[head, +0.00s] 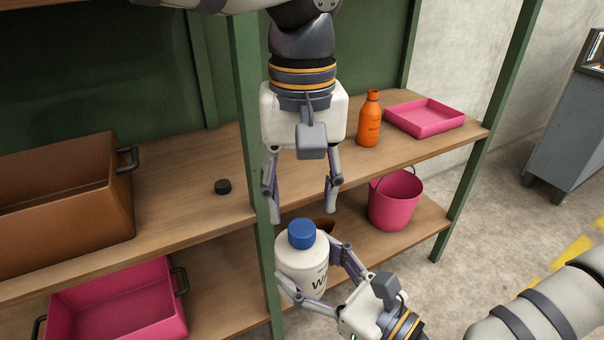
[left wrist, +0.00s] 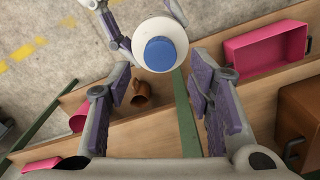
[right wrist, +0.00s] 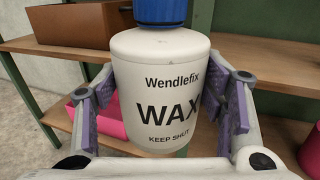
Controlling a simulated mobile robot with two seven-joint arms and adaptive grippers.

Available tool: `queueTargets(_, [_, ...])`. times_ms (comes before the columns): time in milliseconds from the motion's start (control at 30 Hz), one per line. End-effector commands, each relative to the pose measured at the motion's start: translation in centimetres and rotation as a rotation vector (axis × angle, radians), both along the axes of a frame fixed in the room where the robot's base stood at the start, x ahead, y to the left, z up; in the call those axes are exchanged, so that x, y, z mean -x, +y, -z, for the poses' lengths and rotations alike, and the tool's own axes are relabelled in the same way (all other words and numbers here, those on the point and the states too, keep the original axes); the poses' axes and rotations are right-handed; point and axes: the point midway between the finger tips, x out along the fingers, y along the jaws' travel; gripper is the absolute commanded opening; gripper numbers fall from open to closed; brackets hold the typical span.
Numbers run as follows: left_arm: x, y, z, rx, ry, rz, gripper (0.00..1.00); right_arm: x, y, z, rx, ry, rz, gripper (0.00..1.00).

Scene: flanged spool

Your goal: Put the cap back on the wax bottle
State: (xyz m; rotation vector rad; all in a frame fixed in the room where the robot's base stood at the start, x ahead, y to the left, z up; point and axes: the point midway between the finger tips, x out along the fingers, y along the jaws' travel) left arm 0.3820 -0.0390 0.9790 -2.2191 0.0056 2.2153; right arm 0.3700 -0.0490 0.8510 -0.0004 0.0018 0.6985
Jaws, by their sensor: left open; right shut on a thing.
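The white wax bottle (head: 297,262) stands upright in my right gripper (head: 312,265), in front of the shelf. Its lettering reads "Wendlefix WAX KEEP SHUT" in the right wrist view (right wrist: 165,85). The blue cap (head: 302,233) sits on the bottle's top and also shows in the right wrist view (right wrist: 163,9); I cannot tell whether it is tight. My left gripper (head: 301,212) is open and empty, pointing down just above the cap. In the left wrist view the cap (left wrist: 161,53) lies beyond the fingertips, not between the fingers.
On the upper shelf board (head: 180,215) are a brown crate (head: 110,215), a small black disc (head: 223,186), an orange bottle (head: 369,120) and a pink tray (head: 425,117). Below are a pink bucket (head: 395,203) and a pink crate (head: 120,305). A green post (head: 250,110) stands close to my left gripper.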

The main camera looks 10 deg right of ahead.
Motion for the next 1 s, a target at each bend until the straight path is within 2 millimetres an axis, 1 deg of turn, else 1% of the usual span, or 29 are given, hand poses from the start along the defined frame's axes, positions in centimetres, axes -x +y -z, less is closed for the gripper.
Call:
queueTargets(33, [0.0,0.0,1.0,0.000,0.004,0.000,0.47,0.0,0.0,-0.1,-0.002,-0.004,0.000,0.00])
queueTargets(100, [0.0,0.0,2.2,0.000,0.003,0.001,0.47,0.0,0.0,-0.1,-0.002,-0.004,0.000,0.00])
queueTargets(200, [0.0,0.0,3.6,0.000,0.002,-0.001,0.47,0.0,0.0,-0.1,-0.002,-0.004,0.000,0.00])
queueTargets(300, [0.0,0.0,4.5,0.000,0.001,0.000,0.47,0.0,0.0,-0.1,-0.002,-0.004,0.000,0.00])
queueTargets(433, [0.0,0.0,5.0,0.000,-0.002,0.000,0.47,0.0,0.0,-0.1,-0.002,-0.004,0.000,0.00])
queueTargets(667, [0.0,0.0,5.1,0.000,-0.002,0.000,0.47,0.0,0.0,-0.1,-0.002,-0.004,0.000,0.00])
queueTargets(767, [0.0,0.0,5.0,0.000,-0.002,0.000,0.27,0.0,0.0,-0.1,-0.002,-0.004,0.000,0.00])
queueTargets(800, [0.0,0.0,5.0,0.000,-0.002,0.000,0.18,0.0,0.0,-0.1,-0.002,-0.004,0.000,0.00])
queueTargets(867, [0.0,0.0,5.0,0.000,-0.002,0.000,0.04,0.0,0.0,-0.1,-0.002,-0.004,0.000,0.00])
queueTargets(900, [0.0,0.0,5.0,0.000,-0.002,0.000,0.00,0.0,0.0,-0.1,-0.002,-0.004,0.000,0.00])
queueTargets(1000, [0.0,0.0,5.0,0.000,-0.001,0.000,0.00,0.0,0.0,-0.1,-0.002,-0.004,0.000,0.00])
